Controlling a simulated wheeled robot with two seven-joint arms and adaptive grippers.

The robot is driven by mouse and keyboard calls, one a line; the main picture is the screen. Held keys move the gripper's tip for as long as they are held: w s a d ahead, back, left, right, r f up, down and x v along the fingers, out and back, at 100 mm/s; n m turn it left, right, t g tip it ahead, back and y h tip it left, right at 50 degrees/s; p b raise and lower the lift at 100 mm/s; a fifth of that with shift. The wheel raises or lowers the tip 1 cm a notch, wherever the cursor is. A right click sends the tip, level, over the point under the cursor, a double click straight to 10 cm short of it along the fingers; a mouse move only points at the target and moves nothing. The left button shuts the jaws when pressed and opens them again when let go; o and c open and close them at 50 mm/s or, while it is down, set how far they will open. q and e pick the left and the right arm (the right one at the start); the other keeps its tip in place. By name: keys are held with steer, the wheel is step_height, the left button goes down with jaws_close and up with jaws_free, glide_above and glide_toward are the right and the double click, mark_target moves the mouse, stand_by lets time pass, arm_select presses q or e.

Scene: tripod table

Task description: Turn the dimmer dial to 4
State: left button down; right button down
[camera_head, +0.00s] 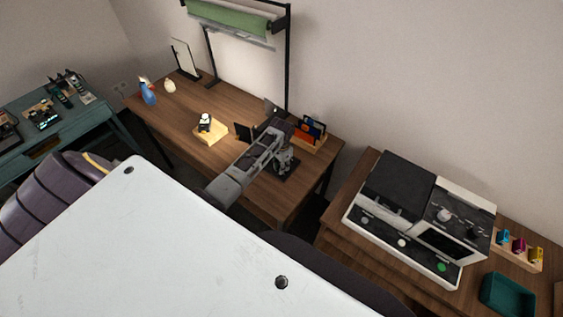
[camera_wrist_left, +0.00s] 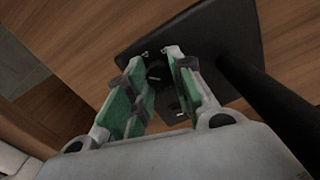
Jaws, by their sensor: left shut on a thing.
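The dimmer dial (camera_wrist_left: 157,73) is a small round black knob on a dark flat plate (camera_wrist_left: 215,45) in the left wrist view. My left gripper (camera_wrist_left: 160,62) has its two green-padded fingers on either side of the dial and is shut on it. In the head view my left gripper (camera_head: 283,160) reaches down over the dark plate (camera_head: 287,174) on the wooden desk, and the dial is hidden there. I cannot read any numbers or a pointer on the dial. My right gripper is not in view.
A dark post (camera_wrist_left: 265,100) rises close to the left gripper. A wooden holder (camera_head: 310,143) with coloured items stands behind it on the desk (camera_head: 240,104). A white-and-black appliance (camera_head: 400,215) is at right.

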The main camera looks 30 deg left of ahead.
arm_select(q)
steer(key=c, duration=1.2)
jaws_free()
steer(key=shift+r, duration=6)
